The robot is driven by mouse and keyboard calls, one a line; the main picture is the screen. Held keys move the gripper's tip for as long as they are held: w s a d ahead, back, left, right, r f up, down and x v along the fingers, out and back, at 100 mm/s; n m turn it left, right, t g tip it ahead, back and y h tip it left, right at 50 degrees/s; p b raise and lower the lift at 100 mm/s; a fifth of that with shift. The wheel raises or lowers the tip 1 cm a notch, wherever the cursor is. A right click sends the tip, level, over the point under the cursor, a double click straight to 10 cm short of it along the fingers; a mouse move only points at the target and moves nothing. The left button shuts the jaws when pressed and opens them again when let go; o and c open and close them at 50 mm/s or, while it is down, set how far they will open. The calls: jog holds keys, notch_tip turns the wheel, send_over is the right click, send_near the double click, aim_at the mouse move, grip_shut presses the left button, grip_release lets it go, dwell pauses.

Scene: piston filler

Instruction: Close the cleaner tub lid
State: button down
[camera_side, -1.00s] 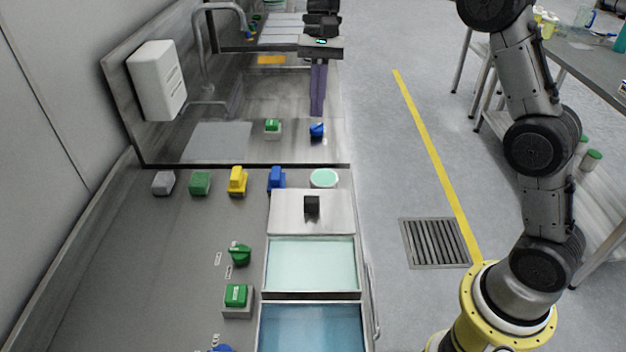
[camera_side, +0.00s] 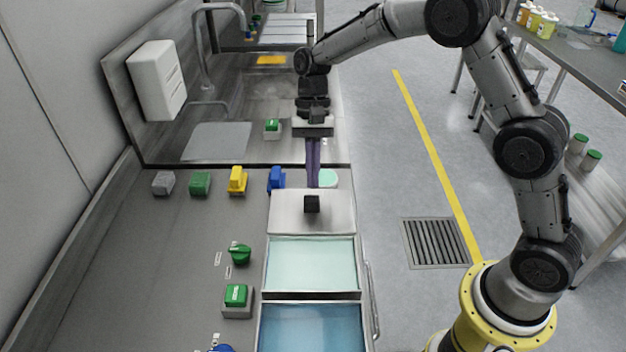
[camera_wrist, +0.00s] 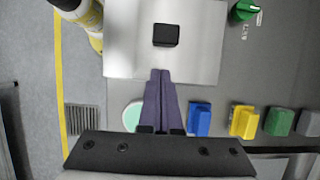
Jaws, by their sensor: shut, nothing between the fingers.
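A flat steel lid (camera_side: 288,212) with a black block handle (camera_side: 312,204) lies at the far end of the row of tubs. It also shows in the wrist view (camera_wrist: 205,50), with its handle (camera_wrist: 166,35) ahead of my fingertips. Directly in front of it is an uncovered tub of pale green liquid (camera_side: 312,264). An uncovered tub of blue liquid (camera_side: 312,328) is nearest the camera. No label shows which one holds cleaner. My gripper (camera_side: 312,186) is shut and empty, fingers down, at the lid's far edge. I cannot tell whether the fingertips touch anything.
A round mint-topped thing (camera_side: 328,178) is partly behind my fingers. Blue (camera_side: 276,179), yellow (camera_side: 237,180), green (camera_side: 200,183) and grey (camera_side: 163,183) blocks line the counter to the left. A green knob (camera_side: 239,253) and green switch (camera_side: 236,296) sit left of the tubs.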

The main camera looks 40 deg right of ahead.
jog(key=shift+s+a, duration=0.8)
jog(key=s+a, duration=0.9)
jog(key=shift+s+a, duration=0.1)
jog(key=shift+s, duration=0.05)
